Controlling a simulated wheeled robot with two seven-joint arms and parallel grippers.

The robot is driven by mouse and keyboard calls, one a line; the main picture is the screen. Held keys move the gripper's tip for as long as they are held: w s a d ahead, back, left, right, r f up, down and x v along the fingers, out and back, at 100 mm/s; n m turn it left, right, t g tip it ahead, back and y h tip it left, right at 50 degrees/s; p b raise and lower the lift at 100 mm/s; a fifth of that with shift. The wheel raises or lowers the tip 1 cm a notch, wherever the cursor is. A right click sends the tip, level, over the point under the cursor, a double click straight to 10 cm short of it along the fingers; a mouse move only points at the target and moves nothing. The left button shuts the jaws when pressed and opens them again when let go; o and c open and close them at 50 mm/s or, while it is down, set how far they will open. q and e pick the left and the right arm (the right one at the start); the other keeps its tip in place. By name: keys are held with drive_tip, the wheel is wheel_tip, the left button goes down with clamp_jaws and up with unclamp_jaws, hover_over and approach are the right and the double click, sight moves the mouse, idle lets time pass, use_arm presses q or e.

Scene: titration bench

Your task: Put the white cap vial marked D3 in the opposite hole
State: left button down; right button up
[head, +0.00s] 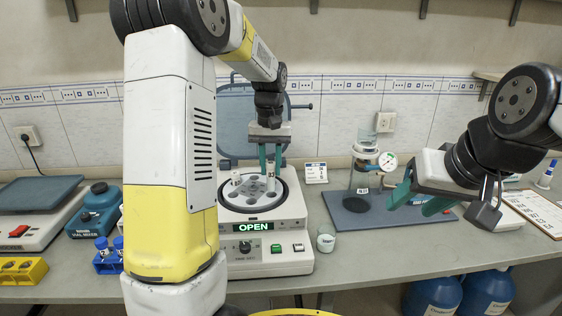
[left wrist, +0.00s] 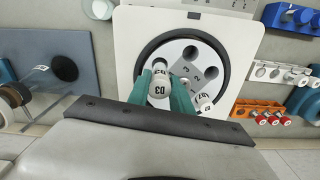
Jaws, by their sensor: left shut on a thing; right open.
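The white cap vial marked D3 (left wrist: 158,88) is between the green fingers of my left gripper (left wrist: 178,95) in the left wrist view. In the head view my left gripper (head: 271,166) points down over the right side of the rotor (head: 252,193) of the open centrifuge (head: 262,240). I cannot tell whether the vial's lower end is inside a hole. A second white-capped vial (left wrist: 204,103), apparently marked D7, stands in the rotor; several dark holes (left wrist: 190,52) show empty. My right gripper (head: 416,204) is open and empty over the grey mat at the right.
The raised blue lid (head: 235,115) stands behind the rotor. A glass vessel with a gauge (head: 388,161) stands on the grey mat (head: 352,218). A small white-capped jar (head: 326,240) is right of the centrifuge. Blue-capped vials in a rack (head: 107,262) stand left.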

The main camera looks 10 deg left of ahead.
sight(271, 191)
use_arm(q)
drive_tip(key=shift+f, duration=0.6)
idle(0.7)
drive_tip(key=shift+f, duration=2.25)
drive_tip(key=c, duration=1.1)
unclamp_jaws()
drive_tip(key=shift+r, duration=3.5)
